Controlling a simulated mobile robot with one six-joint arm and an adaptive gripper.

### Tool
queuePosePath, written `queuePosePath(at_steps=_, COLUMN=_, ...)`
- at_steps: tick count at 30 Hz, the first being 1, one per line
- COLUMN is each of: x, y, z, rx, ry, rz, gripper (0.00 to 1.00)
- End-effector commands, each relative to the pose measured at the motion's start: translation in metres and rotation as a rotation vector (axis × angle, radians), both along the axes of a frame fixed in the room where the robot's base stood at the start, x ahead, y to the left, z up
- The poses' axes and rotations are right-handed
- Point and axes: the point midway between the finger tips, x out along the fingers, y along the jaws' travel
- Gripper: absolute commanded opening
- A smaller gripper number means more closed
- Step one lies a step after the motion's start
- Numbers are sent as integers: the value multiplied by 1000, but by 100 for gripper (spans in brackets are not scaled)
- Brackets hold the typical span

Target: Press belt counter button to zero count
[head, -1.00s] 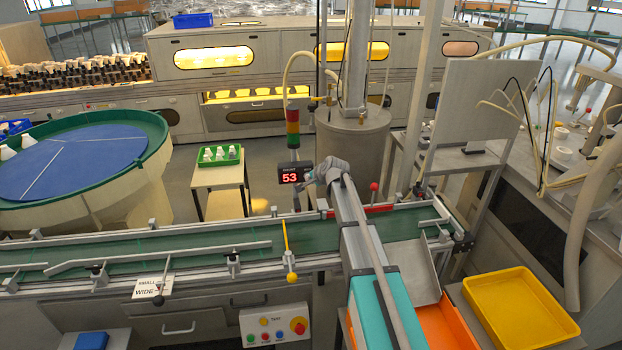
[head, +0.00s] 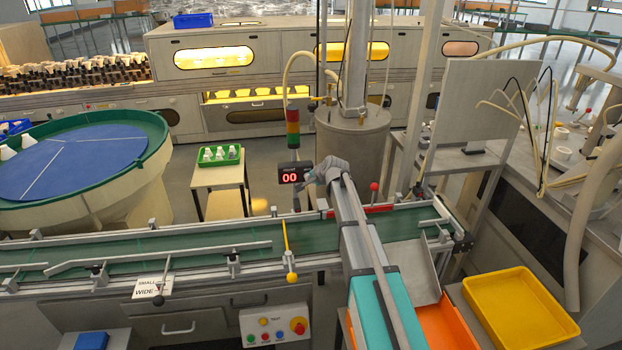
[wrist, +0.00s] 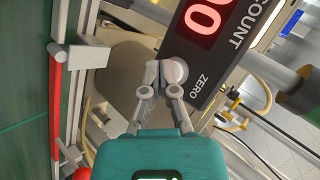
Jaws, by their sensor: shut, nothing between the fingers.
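The belt counter (head: 293,173) is a dark box beyond the far side of the belt, with a red display reading 00. In the wrist view the counter (wrist: 232,45) fills the upper right, with the words COUNT and ZERO on its face. A round pale button (wrist: 173,73) sits beside the word ZERO. My gripper (wrist: 159,70) is shut and empty, its fingertips at the button and seeming to touch it. In the head view my gripper (head: 312,178) is at the counter's right lower side, and its fingertips are hard to make out.
The green conveyor belt (head: 180,240) runs under my arm. A stack light (head: 293,128) stands above the counter. A red-knobbed post (head: 374,187) stands right of my arm. A yellow tray (head: 520,308) and an orange chute (head: 443,322) lie at the lower right.

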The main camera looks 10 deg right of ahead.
Motion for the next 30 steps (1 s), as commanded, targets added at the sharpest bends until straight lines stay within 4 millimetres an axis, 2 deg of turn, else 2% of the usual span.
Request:
queuePosePath(at_steps=10, x=-13, y=0, z=0, rx=0, ry=0, rz=0, gripper=0)
queuePosePath(at_steps=24, x=-15, y=-1, z=0, rx=0, ry=0, rz=0, gripper=0)
queuePosePath(at_steps=30, x=-25, y=-1, z=0, rx=0, ry=0, rz=0, gripper=0)
